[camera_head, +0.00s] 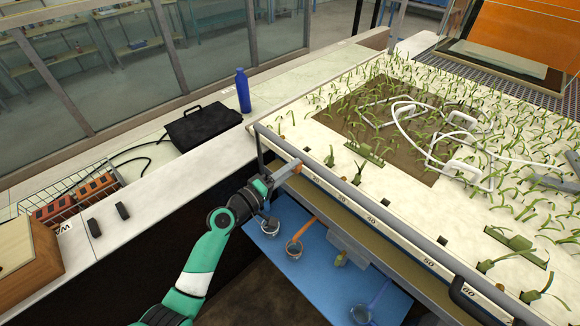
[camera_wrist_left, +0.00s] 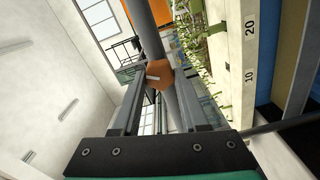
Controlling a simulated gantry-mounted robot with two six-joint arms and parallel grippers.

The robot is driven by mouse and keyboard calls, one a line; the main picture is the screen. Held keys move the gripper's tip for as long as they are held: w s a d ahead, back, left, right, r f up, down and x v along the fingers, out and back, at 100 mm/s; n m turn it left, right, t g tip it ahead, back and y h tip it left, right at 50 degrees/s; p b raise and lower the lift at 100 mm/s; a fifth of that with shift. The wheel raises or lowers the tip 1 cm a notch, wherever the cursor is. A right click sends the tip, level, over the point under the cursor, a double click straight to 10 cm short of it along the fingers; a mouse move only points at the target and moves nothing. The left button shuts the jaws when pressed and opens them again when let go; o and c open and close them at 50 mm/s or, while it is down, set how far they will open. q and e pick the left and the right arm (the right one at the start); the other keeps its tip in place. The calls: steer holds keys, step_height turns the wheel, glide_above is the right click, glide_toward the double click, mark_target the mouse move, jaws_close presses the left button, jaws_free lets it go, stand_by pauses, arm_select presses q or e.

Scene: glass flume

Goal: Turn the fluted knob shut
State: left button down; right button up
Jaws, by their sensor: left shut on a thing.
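The fluted knob (camera_wrist_left: 157,74) is orange with a pale pointer mark on its face. It shows in the left wrist view between the tips of my left gripper (camera_wrist_left: 161,80), which is shut on it. In the head view my left gripper (camera_head: 284,174) reaches the near left corner of the planted bed, by the grey rail (camera_head: 345,186). There the fingers hide most of the knob. The pointer's exact setting is hard to tell. My right gripper is in neither view.
A numbered scale (camera_head: 373,218) runs below the rail. A blue shelf (camera_head: 265,247) with small cups lies under it. A blue bottle (camera_head: 243,91) and a black case (camera_head: 203,126) stand on the ledge behind. A white hose (camera_head: 422,153) lies among the plants.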

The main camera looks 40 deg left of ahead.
arm_select(q)
steer(key=n+p, duration=0.2)
steer(key=n, duration=0.3)
steer(key=shift+n, duration=0.3)
stand_by(0.4)
steer(key=shift+c, duration=2.2)
jaws_free()
steer(key=shift+f, duration=0.1)
steer(key=s, duration=1.1)
steer(key=shift+s+p, duration=0.3)
